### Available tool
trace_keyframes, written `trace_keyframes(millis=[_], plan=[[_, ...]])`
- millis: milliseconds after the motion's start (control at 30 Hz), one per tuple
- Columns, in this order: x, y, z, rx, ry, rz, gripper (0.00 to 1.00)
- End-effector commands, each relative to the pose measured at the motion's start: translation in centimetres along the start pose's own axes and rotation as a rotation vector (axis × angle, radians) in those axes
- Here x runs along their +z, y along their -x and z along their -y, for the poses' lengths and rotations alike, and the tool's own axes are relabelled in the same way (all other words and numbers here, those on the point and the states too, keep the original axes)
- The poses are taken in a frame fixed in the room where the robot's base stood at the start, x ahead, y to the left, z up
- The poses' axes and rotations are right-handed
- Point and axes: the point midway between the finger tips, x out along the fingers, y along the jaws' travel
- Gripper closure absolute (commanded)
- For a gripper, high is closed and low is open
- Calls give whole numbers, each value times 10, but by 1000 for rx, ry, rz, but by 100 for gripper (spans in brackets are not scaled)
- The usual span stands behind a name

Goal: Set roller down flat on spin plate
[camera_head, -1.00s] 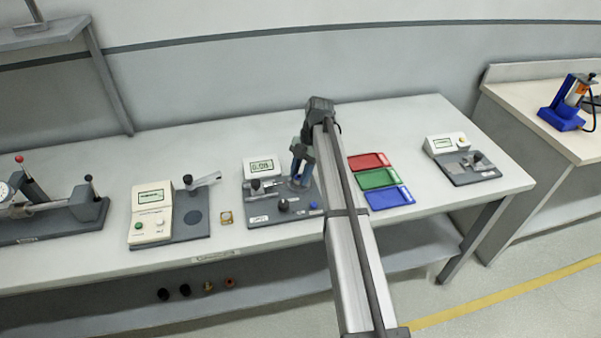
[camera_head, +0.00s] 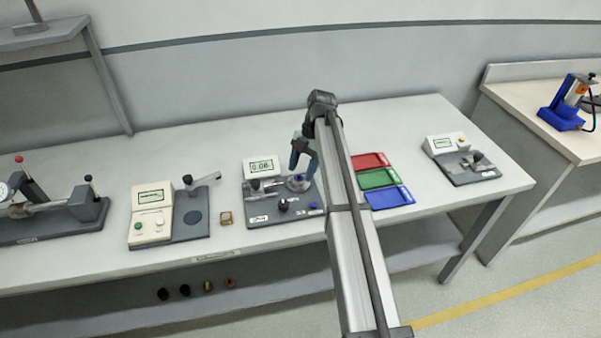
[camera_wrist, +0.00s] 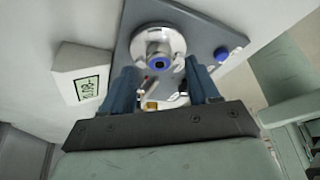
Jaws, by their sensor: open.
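The spin plate (camera_wrist: 178,36) is a round silver disc on a grey fixture base. In the head view the spin plate (camera_head: 299,186) is at the right side of the middle device. In the wrist view the roller (camera_wrist: 159,57), a short silvery cylinder with a blue ring around a dark centre, appears to rest upright on the plate. Its exact contact is hard to see. My gripper (camera_wrist: 162,70) is open, with its blue fingers apart on either side of the roller in the picture. In the head view my gripper (camera_head: 300,160) is just above the plate.
A white display (camera_wrist: 83,85) stands beside the plate. A blue knob (camera_wrist: 221,54) is on the base. Red (camera_head: 370,161), green (camera_head: 380,178) and blue (camera_head: 390,198) trays lie right of my arm.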

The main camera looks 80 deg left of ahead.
Motion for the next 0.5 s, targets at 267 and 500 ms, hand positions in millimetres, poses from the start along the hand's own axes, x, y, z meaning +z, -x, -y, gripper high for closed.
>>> trace_keyframes(millis=[267, 500], plan=[[1, 54, -2, 1, 0, 1, 40], [1, 88, -1, 0, 0, 0, 40]])
